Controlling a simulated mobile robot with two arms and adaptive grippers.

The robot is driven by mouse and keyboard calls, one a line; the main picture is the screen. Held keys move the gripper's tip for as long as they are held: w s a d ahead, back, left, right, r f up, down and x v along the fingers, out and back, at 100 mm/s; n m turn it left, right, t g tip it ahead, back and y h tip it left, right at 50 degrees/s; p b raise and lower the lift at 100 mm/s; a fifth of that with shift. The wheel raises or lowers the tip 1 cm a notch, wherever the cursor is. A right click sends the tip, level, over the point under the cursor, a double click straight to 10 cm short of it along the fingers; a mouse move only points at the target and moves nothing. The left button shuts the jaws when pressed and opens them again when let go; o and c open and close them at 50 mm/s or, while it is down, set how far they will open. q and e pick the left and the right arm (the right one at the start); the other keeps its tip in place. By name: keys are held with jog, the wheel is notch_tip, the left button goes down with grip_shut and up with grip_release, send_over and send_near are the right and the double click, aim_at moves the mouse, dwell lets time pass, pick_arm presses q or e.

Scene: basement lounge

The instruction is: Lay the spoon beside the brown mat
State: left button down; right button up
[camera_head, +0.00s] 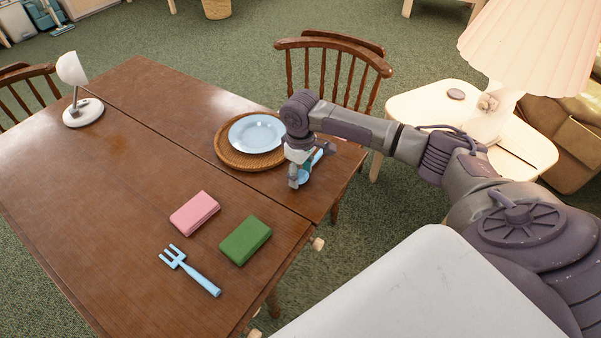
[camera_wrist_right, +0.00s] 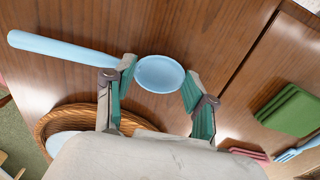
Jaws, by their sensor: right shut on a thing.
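The light-blue spoon (camera_head: 317,158) is at my right gripper (camera_head: 298,178), just right of the brown mat, near the table's right edge. In the right wrist view the spoon's handle (camera_wrist_right: 60,46) points left and its round bowl lies between the fingers of the right gripper (camera_wrist_right: 158,73), which is shut on it. I cannot tell whether the spoon touches the table. The round woven brown mat (camera_head: 236,161) carries a light-blue plate (camera_head: 257,133); its rim also shows in the right wrist view (camera_wrist_right: 66,121). My left gripper is out of view.
A pink block (camera_head: 195,213), a green block (camera_head: 246,241) and a blue fork (camera_head: 192,272) lie on the near part of the wooden table (camera_head: 110,190). A white lamp (camera_head: 82,110) stands at the left. A chair (camera_head: 335,70) stands behind the mat. The table's middle is clear.

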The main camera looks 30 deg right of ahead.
jog(key=shift+f, duration=0.25)
jog(key=o, duration=1)
jog(key=shift+r, duration=0.1)
notch_tip(320, 180, up, 12)
dwell(0.4)
